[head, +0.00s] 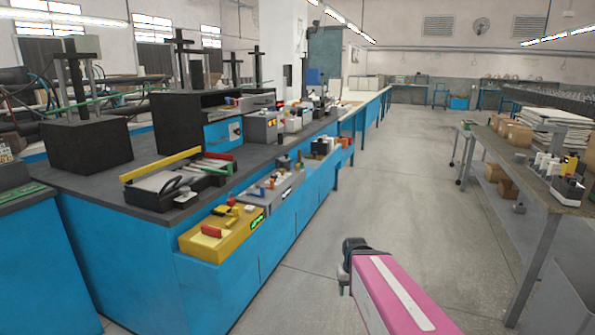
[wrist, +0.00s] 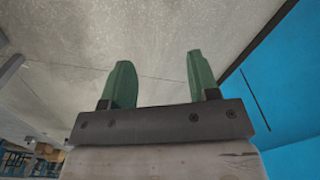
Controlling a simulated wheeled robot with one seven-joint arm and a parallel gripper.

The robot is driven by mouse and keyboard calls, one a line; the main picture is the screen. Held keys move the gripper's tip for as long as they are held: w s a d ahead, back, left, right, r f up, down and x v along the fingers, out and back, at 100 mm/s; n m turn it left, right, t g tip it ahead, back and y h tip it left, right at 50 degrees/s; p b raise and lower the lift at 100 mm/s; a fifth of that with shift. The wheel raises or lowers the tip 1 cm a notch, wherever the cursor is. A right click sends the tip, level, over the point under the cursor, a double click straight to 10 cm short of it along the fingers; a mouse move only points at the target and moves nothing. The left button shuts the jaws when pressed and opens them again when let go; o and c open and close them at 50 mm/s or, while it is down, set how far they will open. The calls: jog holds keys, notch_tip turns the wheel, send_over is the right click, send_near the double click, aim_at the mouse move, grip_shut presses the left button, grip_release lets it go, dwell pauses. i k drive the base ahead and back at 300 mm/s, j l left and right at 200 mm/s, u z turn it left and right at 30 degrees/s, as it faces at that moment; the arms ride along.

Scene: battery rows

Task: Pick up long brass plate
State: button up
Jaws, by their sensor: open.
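I cannot make out a long brass plate for certain. A long yellow bar (head: 161,164) lies along the back of a black device on the blue bench, but I cannot tell what it is made of. My gripper (wrist: 158,78) is open and empty in the wrist view, with two green fingers apart over bare floor and the blue bench side at right. In the head view my gripper (head: 344,278) is in the aisle, to the right of the bench and apart from it.
The blue bench (head: 110,197) fills the left, with a yellow box (head: 215,240) and grey boxes (head: 272,192) along its lower front ledge. A grey table (head: 520,180) with cardboard boxes and bottles stands at right. The floor (head: 400,160) between them is clear.

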aim_at(232, 99)
jog(key=i+l+u, duration=0.2)
jog(key=i+u, duration=0.2)
jog(key=i+l+u, duration=0.3)
jog(key=u, duration=0.15)
jog(key=i+l+u, duration=0.4)
jog(key=k+l, duration=0.05)
jog(key=k, duration=0.05)
